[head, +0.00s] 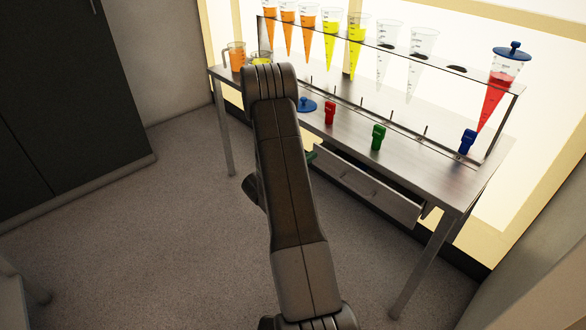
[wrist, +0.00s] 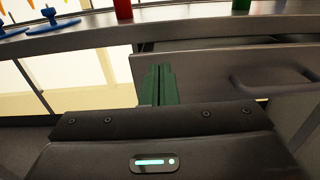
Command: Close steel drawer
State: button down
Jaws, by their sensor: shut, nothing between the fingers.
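The steel drawer (head: 366,188) sits under the steel table (head: 461,182) and stands partly open, with a dark gap above its front in the head view. In the wrist view the drawer front (wrist: 205,68) and its bar handle (wrist: 275,82) fill the right side. My gripper (wrist: 159,72) has green fingers, shut and empty, in front of the left end of the drawer front, left of the handle. I cannot tell whether the fingertips touch it. In the head view my arm hides most of the gripper; only a bit of green shows by the drawer's left end.
A rack (head: 432,62) of cone-shaped vessels stands on the table. A dark cabinet (head: 70,95) stands at left. The floor between is clear.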

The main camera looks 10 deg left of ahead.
jog(key=v, duration=1)
jog(key=shift+s+a+p, duration=0.2)
jog(key=shift+p, duration=0.2)
jog(key=c, duration=1.8)
grip_release()
jog(key=shift+s+a, duration=0.1)
jog(key=shift+s, duration=0.05)
jog(key=shift+c, duration=0.2)
jog(key=o, duration=0.3)
jog(key=shift+s+f+m, duration=0.15)
jog(key=shift+f+m, duration=0.05)
jog(key=shift+m, duration=0.2)
jog(key=shift+o, duration=0.2)
jog(key=s+d+f+m+g+h+b, duration=0.25)
jog(key=d+m+b, duration=0.2)
jog(key=m, duration=0.65)
jog(key=s+d+f+m+g+h+b, duration=0.25)
jog(key=s+f+m+h+b, duration=0.2)
jog(key=m, duration=0.75)
jog(key=b+x, duration=0.1)
jog(key=x, duration=1.4)
jog(key=shift+w+a+y, duration=0.3)
jog(key=shift+w, duration=0.05)
jog(key=shift+r, duration=0.15)
grip_shut()
